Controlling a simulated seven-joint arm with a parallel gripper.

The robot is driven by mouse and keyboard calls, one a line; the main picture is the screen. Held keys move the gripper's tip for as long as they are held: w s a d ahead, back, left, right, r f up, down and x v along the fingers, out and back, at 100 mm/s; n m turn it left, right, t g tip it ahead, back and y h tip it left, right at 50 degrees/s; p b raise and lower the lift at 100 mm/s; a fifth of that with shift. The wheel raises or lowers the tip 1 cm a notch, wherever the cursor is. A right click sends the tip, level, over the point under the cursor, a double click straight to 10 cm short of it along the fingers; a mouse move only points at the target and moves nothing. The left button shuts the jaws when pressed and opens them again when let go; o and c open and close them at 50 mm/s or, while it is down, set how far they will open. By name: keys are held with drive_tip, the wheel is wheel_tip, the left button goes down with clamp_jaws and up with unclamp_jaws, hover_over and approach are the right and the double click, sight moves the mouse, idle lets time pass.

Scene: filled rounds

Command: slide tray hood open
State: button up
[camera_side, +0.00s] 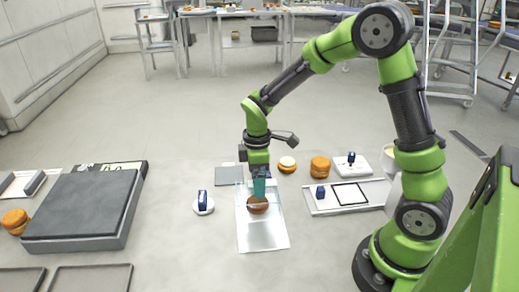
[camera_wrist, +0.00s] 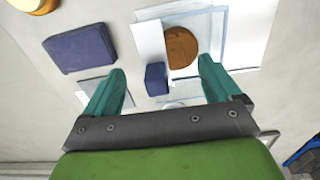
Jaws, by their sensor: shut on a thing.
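The tray with its clear hood (camera_side: 263,238) lies on the floor below my arm, in the middle of the side view. A brown round (camera_side: 257,204) shows at its back part; it also shows in the wrist view (camera_wrist: 181,47). My gripper (camera_side: 259,187) points down at the back end of the tray, its teal fingers just behind the round. In the wrist view the fingers (camera_wrist: 160,72) stand apart, with a small blue block (camera_wrist: 156,79) showing between them. My gripper is shut on the hood, but the exact contact is hard to make out.
Orange rounds (camera_side: 320,166) stand behind right, near a white tray (camera_side: 312,209) with a black square outline. A large dark-topped box (camera_side: 80,205) stands left. Bare floor separates it from the disc.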

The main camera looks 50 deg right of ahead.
sight(259, 200)
drive_tip(key=shift+f, duration=0.4)
drive_tip(key=shift+s+a, duration=0.6)
drive_tip(key=shift+s, duration=0.05)
drive_tip(key=c, duration=0.5)
drive_tip(key=shift+s+a, duration=1.25)
drive_tip(key=shift+a, duration=0.2)
drive_tip(key=shift+s+a, duration=1.35)
drive_tip(key=shift+s, duration=0.05)
drive_tip(key=shift+s+a, duration=0.5)
drive_tip(key=shift+s, duration=0.05)
drive_tip(key=o, duration=0.7)
drive_tip(key=shift+o, duration=1.2)
wheel_tip(259, 200, up, 7)
drive_tip(key=shift+w+d, duration=0.15)
